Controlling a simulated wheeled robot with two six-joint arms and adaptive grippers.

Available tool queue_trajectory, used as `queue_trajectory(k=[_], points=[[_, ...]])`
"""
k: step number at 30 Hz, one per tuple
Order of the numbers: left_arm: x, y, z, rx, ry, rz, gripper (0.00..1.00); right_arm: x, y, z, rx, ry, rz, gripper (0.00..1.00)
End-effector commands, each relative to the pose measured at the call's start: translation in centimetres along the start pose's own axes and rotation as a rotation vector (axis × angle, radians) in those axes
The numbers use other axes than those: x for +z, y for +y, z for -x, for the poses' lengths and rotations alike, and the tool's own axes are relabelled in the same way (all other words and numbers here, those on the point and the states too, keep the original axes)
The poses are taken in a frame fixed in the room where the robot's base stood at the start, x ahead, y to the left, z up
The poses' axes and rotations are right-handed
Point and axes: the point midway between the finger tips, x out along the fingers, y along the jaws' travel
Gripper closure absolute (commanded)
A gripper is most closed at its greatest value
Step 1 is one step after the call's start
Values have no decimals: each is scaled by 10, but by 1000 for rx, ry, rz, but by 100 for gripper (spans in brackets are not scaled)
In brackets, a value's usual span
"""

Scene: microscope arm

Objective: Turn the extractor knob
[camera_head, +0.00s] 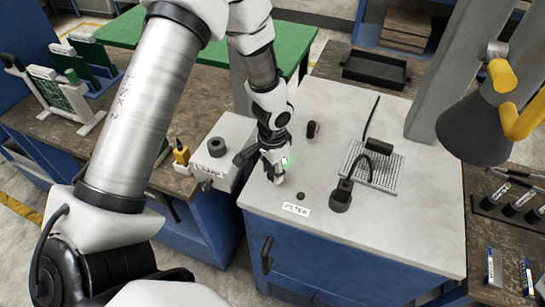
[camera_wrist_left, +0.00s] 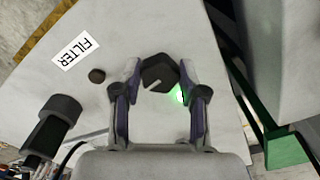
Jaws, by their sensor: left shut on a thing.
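The extractor knob (camera_wrist_left: 158,72), dark and faceted with a pale pointer line, sits between the fingertips of my left gripper (camera_wrist_left: 160,78) in the left wrist view. The two fingers close on it from both sides. In the head view, my left gripper (camera_head: 273,170) points down at the left part of the pale cabinet top (camera_head: 375,245) and hides the knob. A green light (camera_wrist_left: 181,94) glows beside the knob; it also shows in the head view (camera_head: 285,161). My right gripper is not in view.
A FILTER label (camera_head: 296,210) and a small dark button (camera_head: 301,196) lie in front of the gripper. A black post with a cable (camera_head: 341,195) and a grille (camera_head: 374,165) stand to the right. A dark lamp shade (camera_head: 480,130) hangs at the right.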

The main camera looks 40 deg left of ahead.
Motion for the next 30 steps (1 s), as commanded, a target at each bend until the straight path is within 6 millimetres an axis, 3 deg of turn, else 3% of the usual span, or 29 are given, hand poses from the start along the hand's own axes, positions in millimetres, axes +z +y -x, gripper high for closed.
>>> queue_trajectory(k=[12,28,29,30], points=[[1,0,-1,2,-3,-199,93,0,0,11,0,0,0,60],[1,0,-2,2,-3,-223,93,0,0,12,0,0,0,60],[1,0,-2,2,-3,-223,48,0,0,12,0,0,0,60],[1,0,-2,2,-3,-222,33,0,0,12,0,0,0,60]])
